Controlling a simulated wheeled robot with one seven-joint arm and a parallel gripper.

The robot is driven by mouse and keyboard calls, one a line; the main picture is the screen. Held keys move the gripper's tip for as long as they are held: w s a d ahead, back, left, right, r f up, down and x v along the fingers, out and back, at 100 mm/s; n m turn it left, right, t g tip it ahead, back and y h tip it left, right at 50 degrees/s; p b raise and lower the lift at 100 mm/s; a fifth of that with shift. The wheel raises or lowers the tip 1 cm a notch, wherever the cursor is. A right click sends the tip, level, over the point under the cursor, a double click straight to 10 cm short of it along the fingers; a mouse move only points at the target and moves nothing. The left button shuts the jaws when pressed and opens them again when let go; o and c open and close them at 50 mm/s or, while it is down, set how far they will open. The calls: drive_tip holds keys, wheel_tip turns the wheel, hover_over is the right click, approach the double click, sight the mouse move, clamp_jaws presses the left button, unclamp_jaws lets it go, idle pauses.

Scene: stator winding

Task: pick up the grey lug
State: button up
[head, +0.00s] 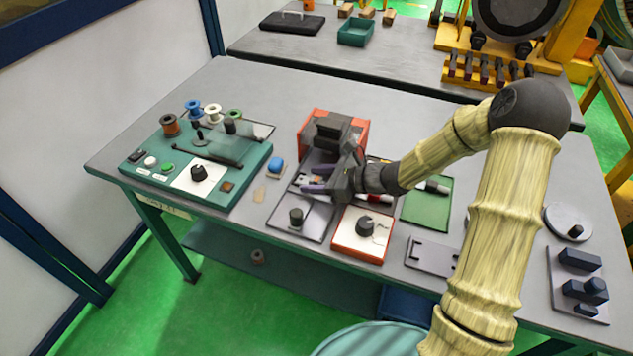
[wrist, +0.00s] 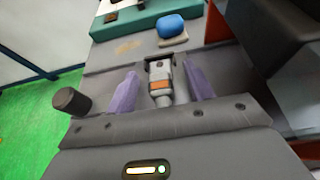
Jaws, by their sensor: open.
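A small grey piece with an orange band, which looks like the grey lug (wrist: 160,72), lies on the dark plate (head: 316,222) between my fingers in the wrist view. It shows small and partly hidden by my gripper in the head view (head: 311,180). My gripper (wrist: 159,78) is open, with one purple finger on each side of the piece and visible gaps between. In the head view my gripper (head: 308,184) reaches in from the right, low over the plate. I cannot tell whether the fingertips touch the plate.
A dark cylindrical knob (head: 296,215) stands on the plate near its front. A blue block (head: 276,164) sits behind left. A red fixture with a dark top (head: 333,130) stands behind, and an orange box with a knob (head: 364,228) in front right. A teal winding panel (head: 240,180) fills the left.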

sight(317, 179)
drive_tip(key=c, duration=1.1)
drive_tip(key=shift+r, duration=0.15)
wheel_tip(317, 179, up, 10)
drive_tip(key=shift+f+p, duration=0.1)
drive_tip(key=shift+p, duration=0.4)
drive_tip(key=shift+s+f, duration=0.1)
